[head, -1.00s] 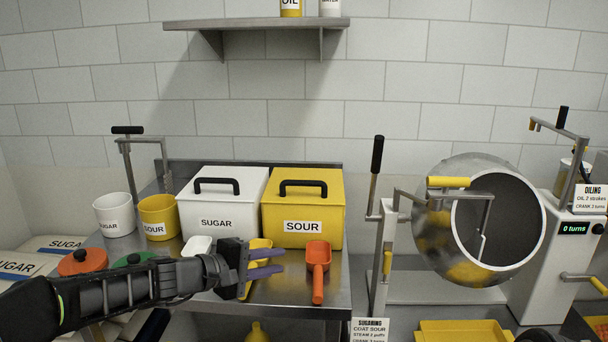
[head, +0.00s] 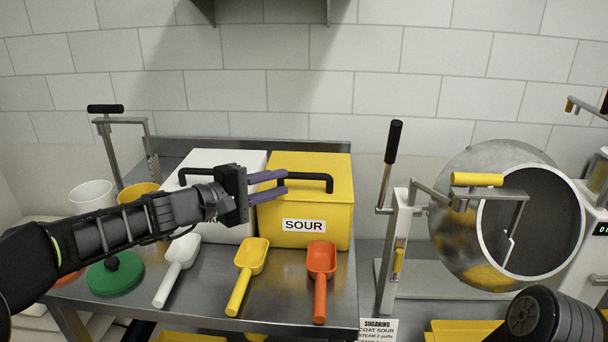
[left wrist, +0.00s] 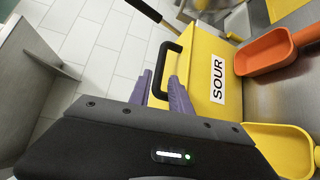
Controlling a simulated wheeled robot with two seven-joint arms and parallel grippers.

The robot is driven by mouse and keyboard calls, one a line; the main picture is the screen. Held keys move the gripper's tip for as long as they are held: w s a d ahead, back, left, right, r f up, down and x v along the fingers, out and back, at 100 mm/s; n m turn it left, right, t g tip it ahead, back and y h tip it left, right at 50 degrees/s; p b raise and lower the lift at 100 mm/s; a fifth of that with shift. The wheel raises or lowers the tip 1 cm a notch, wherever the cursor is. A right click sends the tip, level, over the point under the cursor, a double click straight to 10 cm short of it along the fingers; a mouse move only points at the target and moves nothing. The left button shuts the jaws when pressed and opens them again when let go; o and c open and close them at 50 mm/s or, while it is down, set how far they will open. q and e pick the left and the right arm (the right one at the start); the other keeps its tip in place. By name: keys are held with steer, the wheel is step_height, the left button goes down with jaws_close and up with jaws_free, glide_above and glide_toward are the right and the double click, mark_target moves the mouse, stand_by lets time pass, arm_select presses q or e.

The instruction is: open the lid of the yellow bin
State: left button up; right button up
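The yellow bin (head: 308,215), labelled SOUR, stands on the metal table with its yellow lid (head: 335,165) shut. A black handle (head: 315,176) arches over the lid. My left gripper (head: 280,182) is in front of the bin's left part, its purple fingers pointing right toward the handle. The fingers are apart with nothing gripped. In the left wrist view, the black handle (left wrist: 169,52) shows beyond and between the spread fingertips (left wrist: 160,76); I cannot tell whether they touch it. My right gripper is out of view.
A white bin (head: 215,160) stands close on the left, partly behind my left arm. White (head: 178,262), yellow (head: 247,268) and orange (head: 320,270) scoops lie in front of the bins. A lever (head: 392,160) and a metal drum (head: 490,220) stand to the right.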

mark_target(299, 177)
arm_select(q)
steer(key=p+x, duration=0.1)
steer(key=x, duration=0.5)
steer(key=shift+w+d+p, duration=0.3)
steer(key=shift+p, duration=0.05)
steer(key=shift+w+d+f, duration=0.2)
steer(key=shift+w+d, duration=0.15)
steer(key=shift+d, duration=0.05)
jaws_close()
stand_by(0.9)
